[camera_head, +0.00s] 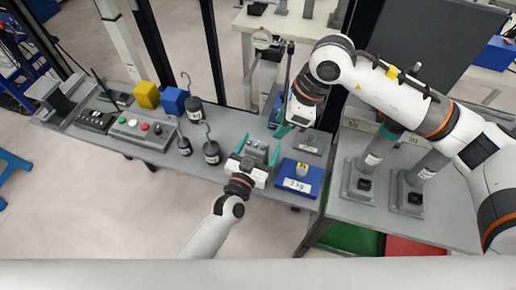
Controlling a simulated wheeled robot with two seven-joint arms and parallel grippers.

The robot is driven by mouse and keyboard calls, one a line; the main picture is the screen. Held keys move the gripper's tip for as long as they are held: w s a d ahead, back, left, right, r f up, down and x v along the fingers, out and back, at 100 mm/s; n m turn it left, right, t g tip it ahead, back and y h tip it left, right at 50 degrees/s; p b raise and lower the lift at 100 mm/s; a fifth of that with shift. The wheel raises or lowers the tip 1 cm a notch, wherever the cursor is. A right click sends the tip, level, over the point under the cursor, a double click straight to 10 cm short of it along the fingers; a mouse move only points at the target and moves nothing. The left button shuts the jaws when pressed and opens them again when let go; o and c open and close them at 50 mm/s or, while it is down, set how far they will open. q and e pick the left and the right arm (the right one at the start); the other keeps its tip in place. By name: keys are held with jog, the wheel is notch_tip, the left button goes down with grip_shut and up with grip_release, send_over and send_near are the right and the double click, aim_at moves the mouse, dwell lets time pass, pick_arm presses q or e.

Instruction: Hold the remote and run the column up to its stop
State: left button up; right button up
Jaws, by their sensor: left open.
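I cannot tell for sure which thing is the remote. A small grey box with knobs or buttons (257,149) stands between the teal fingers of my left gripper (257,154), which is open around or just over it; contact is unclear. A grey control box with red, green and white buttons (140,129) lies farther left, beside a dark box (94,120). My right gripper (284,121) is by a stand with a round dial (262,39) at the bench's back edge; its finger gap is unclear. This stand may be the column; its lower part is partly hidden.
A blue 2 kg tray (300,178) lies right of my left gripper. Hooked dark weights (211,152), a yellow block (147,95) and a blue block (174,101) stand left. Two grey pedestals (362,181) stand on the right table. Bare bench (168,158) shows at the front.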

pick_arm(q)
jog(key=c, duration=1.1)
jog(key=shift+c, duration=0.2)
pick_arm(e)
grip_shut()
dwell(0.5)
